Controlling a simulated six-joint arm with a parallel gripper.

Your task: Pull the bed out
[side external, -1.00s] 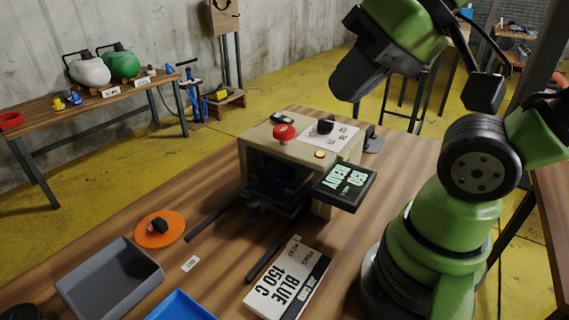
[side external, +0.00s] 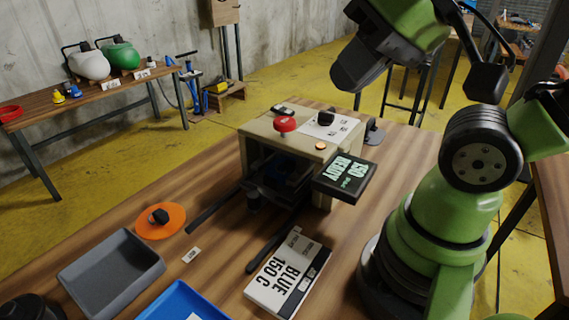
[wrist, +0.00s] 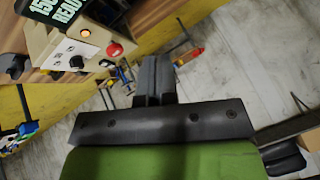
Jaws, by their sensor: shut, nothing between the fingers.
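A beige press-like machine (side external: 318,153) stands on the wooden table, with a red knob (side external: 285,125) on top and a tilted display (side external: 345,178) reading "150 READY". The bed (side external: 275,192) sits dark inside its front opening, partly hidden in shadow. Two dark rails, a left rail (side external: 215,208) and a right rail (side external: 265,252), run out from the opening over the table. My gripper (side external: 345,80) is raised above and behind the machine, apart from it. In the wrist view my gripper (wrist: 154,78) is shut and empty, and the machine (wrist: 75,48) shows at upper left.
The card is close to the right rail. Clear tabletop lies left of the machine.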

